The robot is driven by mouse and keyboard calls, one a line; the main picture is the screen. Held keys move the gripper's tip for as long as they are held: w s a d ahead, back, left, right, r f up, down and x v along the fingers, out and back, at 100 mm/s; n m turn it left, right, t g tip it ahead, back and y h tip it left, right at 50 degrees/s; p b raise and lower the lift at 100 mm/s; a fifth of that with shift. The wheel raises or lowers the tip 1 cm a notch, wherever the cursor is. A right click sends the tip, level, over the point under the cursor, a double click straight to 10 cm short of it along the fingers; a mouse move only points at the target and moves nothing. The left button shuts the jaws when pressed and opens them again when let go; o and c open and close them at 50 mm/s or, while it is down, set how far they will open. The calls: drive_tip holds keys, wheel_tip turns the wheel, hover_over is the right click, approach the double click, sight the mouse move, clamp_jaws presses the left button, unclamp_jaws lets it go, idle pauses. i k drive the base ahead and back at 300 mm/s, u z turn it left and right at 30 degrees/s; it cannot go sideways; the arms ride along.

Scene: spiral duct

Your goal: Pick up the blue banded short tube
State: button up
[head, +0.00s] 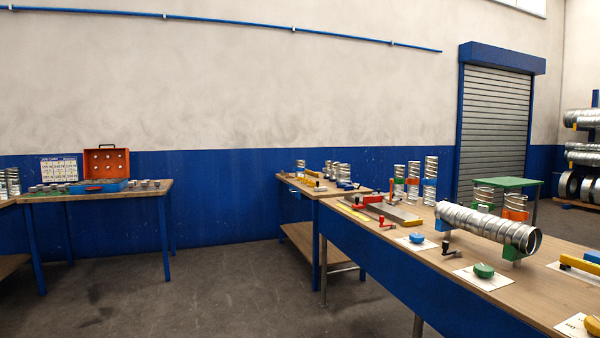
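Small tubes (344,170) on the farther bench have unclear bands. My gripper is not in view.
A long spiral duct (485,222) lies on blue and green supports on the right bench. A left table (110,190) carries an orange toolbox (106,162). The floor (210,280) between is clear.

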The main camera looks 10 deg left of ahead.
sight(299, 168)
drive_tip(key=u, duration=0.15)
drive_tip(key=i, duration=0.55)
drive_tip(key=u, duration=0.55)
drive_tip(key=i, duration=1.95)
drive_tip(key=u, duration=0.65)
drive_tip(key=i, duration=3.9)
drive_tip(key=z, duration=0.65)
drive_tip(key=i, duration=1.95)
drive_tip(key=z, duration=0.85)
drive_tip(key=i, duration=1.05)
drive_tip(key=z, duration=0.3)
